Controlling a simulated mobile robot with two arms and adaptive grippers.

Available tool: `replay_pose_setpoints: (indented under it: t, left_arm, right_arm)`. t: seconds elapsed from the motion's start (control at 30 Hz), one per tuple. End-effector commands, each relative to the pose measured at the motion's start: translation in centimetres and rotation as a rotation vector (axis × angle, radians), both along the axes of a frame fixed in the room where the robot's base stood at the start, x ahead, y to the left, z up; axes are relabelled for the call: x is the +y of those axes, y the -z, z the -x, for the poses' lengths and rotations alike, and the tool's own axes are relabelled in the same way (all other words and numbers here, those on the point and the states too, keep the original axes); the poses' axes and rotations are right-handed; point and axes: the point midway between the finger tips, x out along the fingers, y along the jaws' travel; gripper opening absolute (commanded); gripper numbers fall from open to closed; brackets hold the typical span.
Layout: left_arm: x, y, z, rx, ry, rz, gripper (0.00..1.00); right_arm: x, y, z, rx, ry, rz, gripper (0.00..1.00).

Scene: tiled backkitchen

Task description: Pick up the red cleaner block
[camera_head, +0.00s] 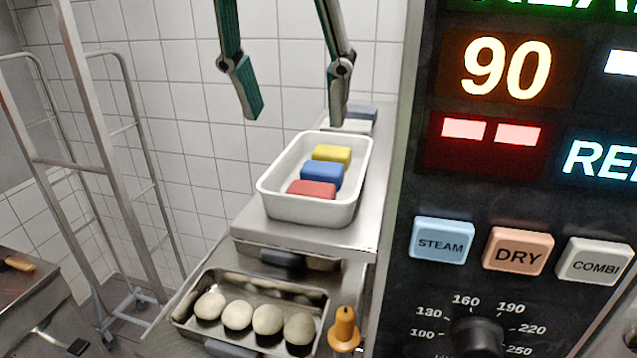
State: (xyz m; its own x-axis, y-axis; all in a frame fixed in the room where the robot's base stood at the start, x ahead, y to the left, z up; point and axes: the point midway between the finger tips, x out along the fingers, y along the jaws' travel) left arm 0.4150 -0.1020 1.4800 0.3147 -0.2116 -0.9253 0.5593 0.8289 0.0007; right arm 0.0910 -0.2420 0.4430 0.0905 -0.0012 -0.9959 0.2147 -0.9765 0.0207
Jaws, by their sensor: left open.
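The red cleaner block (312,189) lies at the near end of a white tub (310,212). A blue block (322,173) and a yellow block (332,154) lie behind it in the same tub. My left gripper (297,112) hangs from the top of the view, above and behind the tub. Its two fingers are spread wide and empty, apart from all the blocks. My right gripper is not in view.
The tub stands on a steel shelf (362,228). An oven control panel (520,190) stands close on the right. A metal rack (100,150) stands left.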

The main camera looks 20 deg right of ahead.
Motion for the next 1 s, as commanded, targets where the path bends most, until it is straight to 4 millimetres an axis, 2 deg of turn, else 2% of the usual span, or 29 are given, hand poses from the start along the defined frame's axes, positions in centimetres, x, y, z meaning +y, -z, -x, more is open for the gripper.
replay_pose_setpoints:
  t: [0.17, 0.5, 0.7, 0.87, 1.0]
  left_arm:
    - [-0.2, 0.8, -0.3, 0.002, 0.001, -0.001, 0.5]
    - [-1.5, 6.5, -2.3, 0.003, 0.001, -0.001, 0.5]
    - [-1.9, 8.0, -2.8, 0.002, 0.001, 0.001, 0.5]
    - [-2.3, 9.3, -3.4, 0.004, 0.003, -0.001, 0.5]
    - [-2.7, 11.3, -4.1, 0.004, 0.0, -0.001, 0.5]
  right_arm:
    - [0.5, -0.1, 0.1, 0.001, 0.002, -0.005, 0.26]
    - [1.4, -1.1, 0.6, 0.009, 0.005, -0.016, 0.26]
    - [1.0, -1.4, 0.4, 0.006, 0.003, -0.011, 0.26]
    - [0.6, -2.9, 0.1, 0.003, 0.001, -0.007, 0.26]
    - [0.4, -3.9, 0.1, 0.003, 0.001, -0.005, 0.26]
